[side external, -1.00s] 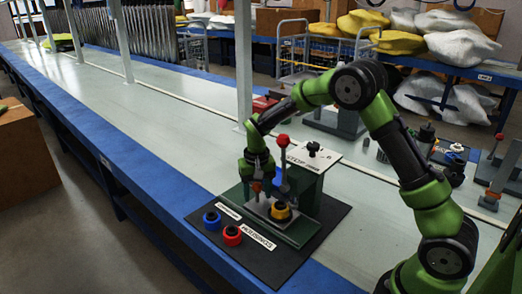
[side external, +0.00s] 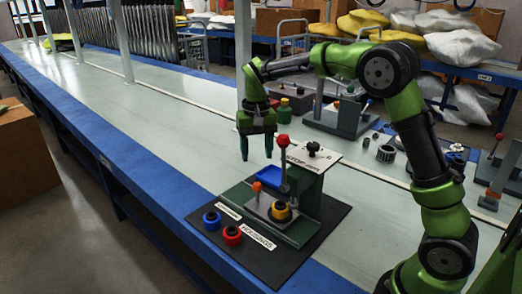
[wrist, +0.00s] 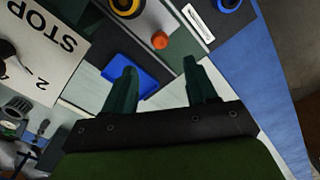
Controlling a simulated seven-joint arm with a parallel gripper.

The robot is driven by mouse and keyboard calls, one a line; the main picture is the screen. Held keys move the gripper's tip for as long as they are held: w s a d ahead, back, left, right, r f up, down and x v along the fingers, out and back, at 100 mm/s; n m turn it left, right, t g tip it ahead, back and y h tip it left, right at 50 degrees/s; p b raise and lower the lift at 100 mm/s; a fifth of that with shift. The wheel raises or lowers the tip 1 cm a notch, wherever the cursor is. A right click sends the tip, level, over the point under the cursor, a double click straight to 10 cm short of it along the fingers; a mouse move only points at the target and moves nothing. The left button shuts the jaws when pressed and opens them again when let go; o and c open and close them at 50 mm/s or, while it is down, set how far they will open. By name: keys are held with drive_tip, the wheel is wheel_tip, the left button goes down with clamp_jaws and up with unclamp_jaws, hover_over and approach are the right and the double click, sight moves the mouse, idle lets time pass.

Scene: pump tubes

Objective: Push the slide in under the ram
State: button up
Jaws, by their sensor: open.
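The slide looks to be the grey plate (side external: 262,211) on the green press base, with an orange knob (side external: 257,186) standing at its left. A black part with a yellow ring (side external: 280,211) sits on it, in front of the green press block (side external: 305,190). A lever with a red knob (side external: 283,141) rises beside the block. The ram cannot be made out. My gripper (side external: 257,157) is open and empty, fingers down, above and behind the orange knob and the blue tray (side external: 268,175). In the wrist view the orange knob (wrist: 160,40) lies beyond the fingertips.
A blue ring part (side external: 212,220) and a red ring part (side external: 232,235) sit on the black mat by white labels. A white plate marked STOP (side external: 312,156) tops the press. The bench to the left is clear.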

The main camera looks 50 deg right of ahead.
drive_tip(key=shift+r, duration=1.65)
